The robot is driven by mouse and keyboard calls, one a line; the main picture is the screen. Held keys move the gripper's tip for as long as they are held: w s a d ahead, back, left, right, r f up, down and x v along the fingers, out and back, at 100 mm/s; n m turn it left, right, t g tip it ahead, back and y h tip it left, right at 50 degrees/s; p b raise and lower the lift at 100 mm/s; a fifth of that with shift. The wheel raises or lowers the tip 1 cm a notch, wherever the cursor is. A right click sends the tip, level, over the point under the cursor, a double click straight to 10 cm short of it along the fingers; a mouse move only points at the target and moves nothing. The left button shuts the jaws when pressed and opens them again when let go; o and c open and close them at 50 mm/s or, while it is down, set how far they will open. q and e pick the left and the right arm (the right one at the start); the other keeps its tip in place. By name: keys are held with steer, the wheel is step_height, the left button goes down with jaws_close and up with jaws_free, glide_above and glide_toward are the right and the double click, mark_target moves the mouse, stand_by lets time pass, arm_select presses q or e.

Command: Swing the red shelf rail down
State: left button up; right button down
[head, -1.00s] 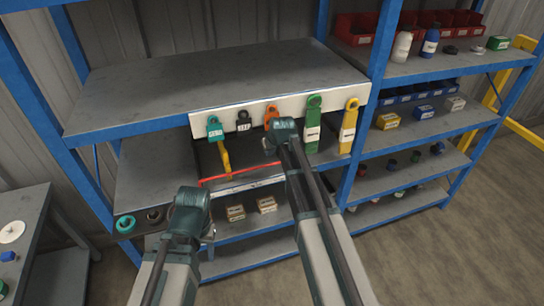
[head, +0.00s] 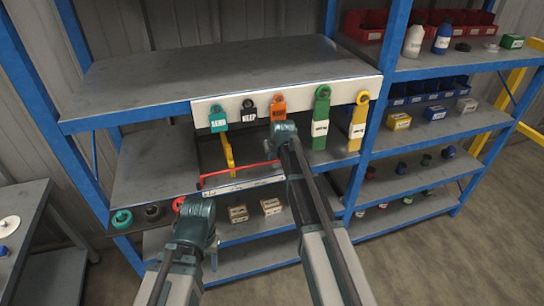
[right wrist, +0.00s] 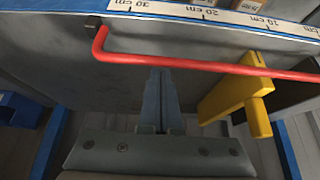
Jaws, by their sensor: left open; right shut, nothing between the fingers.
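The red shelf rail (head: 240,172) runs along the front edge of the middle shelf, above a ruled strip. In the right wrist view the rail (right wrist: 210,65) crosses the picture, bent at its left end to a dark mount. My right gripper (right wrist: 160,78) is shut and empty, its fingertips just below the rail in that picture; contact cannot be told. In the head view my right wrist hides its fingers. A yellow lever (head: 228,155) hangs close to the rail; it also shows in the right wrist view (right wrist: 240,98). My left gripper (head: 197,225) is open at lower left, fingers mostly hidden.
A white strip (head: 300,100) above carries teal, black, orange, green and yellow tags. Round teal, dark and red parts (head: 122,219) lie on the shelf's left end. Small boxes (head: 270,206) sit on the shelf below. A side table (head: 25,215) stands at left.

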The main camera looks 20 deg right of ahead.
steer(key=shift+s+t+b, duration=0.3)
steer(key=shift+t+b, duration=0.1)
steer(key=shift+b, duration=0.05)
